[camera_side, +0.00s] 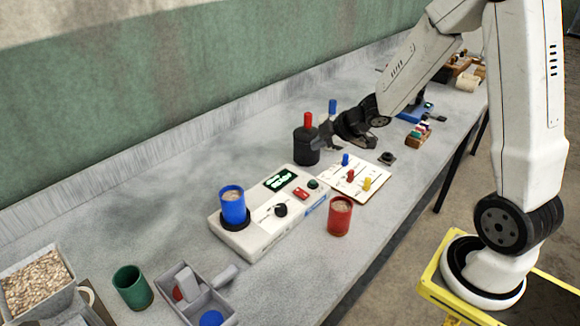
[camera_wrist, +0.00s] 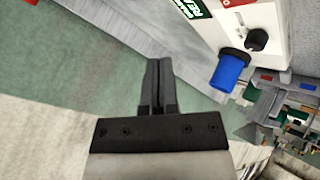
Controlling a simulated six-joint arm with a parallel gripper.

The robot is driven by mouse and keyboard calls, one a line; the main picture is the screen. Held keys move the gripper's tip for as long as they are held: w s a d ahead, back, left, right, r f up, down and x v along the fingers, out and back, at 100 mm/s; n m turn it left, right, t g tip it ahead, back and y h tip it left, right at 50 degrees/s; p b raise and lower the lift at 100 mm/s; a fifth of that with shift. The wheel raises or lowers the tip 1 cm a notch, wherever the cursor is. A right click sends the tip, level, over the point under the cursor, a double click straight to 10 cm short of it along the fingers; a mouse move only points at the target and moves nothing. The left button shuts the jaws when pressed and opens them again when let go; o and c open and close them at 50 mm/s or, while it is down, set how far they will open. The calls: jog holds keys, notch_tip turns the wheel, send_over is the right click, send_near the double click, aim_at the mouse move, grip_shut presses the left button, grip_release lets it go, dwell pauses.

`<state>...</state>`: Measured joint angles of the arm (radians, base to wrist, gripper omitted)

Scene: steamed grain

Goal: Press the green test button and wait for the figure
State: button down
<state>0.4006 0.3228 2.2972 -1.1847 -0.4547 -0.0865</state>
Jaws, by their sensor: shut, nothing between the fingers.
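The white tester (camera_side: 258,240) lies on the grey bench, and its corner shows at the upper right of the wrist view (camera_wrist: 280,12). Its green button (camera_side: 313,184) sits near the far right end, beside a red button (camera_side: 300,194). The small dark display (camera_side: 280,181) shows green characters too small to read; part of it shows in the wrist view (camera_wrist: 193,8). A blue cup of grain (camera_side: 233,205) stands upright on the tester's near end. My gripper (camera_side: 318,143) is shut and empty, above the bench beyond the green button and apart from it. The green button is outside the wrist view.
A black canister with a red top (camera_side: 306,150) stands close by my gripper. A white board with coloured pegs (camera_side: 354,180) and a red cup (camera_side: 340,216) are right of the tester. A green cup (camera_side: 132,287), grey tray (camera_side: 205,305) and grain container (camera_side: 38,285) are at front left.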

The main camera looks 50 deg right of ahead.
aim_at(316, 182)
jog(key=shift+f, duration=0.2)
dwell(0.3)
jog(key=shift+f, duration=4.2)
jog(key=shift+f, duration=0.85)
jog(key=shift+r, duration=0.85)
dwell(0.3)
jog(key=shift+r, duration=2.5)
